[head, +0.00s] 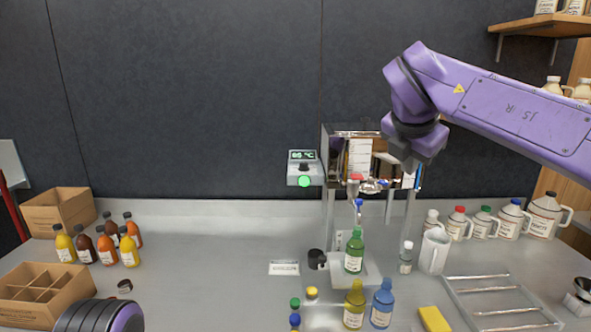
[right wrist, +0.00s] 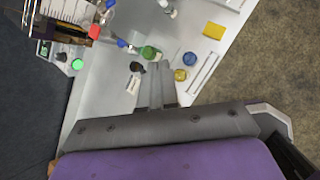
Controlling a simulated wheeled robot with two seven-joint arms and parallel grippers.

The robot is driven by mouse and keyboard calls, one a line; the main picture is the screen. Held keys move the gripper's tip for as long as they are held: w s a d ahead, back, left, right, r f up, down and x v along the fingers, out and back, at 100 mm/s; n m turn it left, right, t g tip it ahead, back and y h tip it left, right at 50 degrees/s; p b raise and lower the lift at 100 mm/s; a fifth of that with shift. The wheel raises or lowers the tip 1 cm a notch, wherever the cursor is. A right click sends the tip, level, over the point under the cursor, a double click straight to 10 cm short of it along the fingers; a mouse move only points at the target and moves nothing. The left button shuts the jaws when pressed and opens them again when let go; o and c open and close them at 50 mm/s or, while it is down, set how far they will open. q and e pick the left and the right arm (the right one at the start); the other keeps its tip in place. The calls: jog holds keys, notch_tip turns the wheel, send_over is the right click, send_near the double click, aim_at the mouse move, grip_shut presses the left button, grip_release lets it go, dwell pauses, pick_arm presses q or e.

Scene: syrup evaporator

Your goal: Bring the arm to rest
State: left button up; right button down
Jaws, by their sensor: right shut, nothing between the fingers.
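My right arm (head: 510,105) is purple and reaches in from the right, raised above the bench. Its gripper (head: 410,165) points down in front of the evaporator's upper part, and its fingers are small and partly lost against it in the head view. In the right wrist view the gripper (right wrist: 156,85) is shut with nothing between the fingers. A green bottle (head: 354,252) stands under the evaporator's spout and also shows beyond the fingertips in the right wrist view (right wrist: 147,53). Part of my left arm (head: 100,316) shows at the bottom left; its gripper is out of view.
The evaporator (head: 328,220) has a lit display (head: 303,168) and green button. Yellow (head: 354,305) and blue (head: 382,304) bottles stand in front. A white pitcher (head: 433,252), several jugs and a metal tray (head: 500,300) are right. Cardboard boxes (head: 58,212) and bottles are left.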

jog(key=w+f+n+t+h, duration=0.2)
jog(key=f+n, duration=0.5)
jog(key=f, duration=0.1)
jog(key=w+f+n+t+h, duration=0.1)
jog(key=w+f+n+h, duration=0.2)
jog(key=f+n, duration=0.45)
jog(key=s+f+n+y, duration=0.1)
jog(key=s+f+n, duration=0.2)
jog(key=f+n, duration=0.45)
jog(key=s+f+n+t+y, duration=0.15)
jog(key=s+f+n, duration=0.25)
jog(key=f, duration=0.7)
jog(key=s+f+n+g+y, duration=0.1)
jog(key=s+f+n+y, duration=0.15)
jog(key=f+n, duration=0.45)
jog(key=s+d+f+n+g, duration=0.2)
jog(key=s+f, duration=0.4)
jog(key=s, duration=0.5)
jog(key=s+d+f+n+g, duration=0.2)
jog(key=s+f, duration=0.5)
jog(key=s, duration=0.4)
jog(key=s+d+f+n+g, duration=0.3)
jog(key=s+f, duration=0.4)
jog(key=s, duration=0.4)
jog(key=shift+s+d+f, duration=0.15)
jog(key=shift+s+d, duration=0.05)
jog(key=shift+d, duration=0.7)
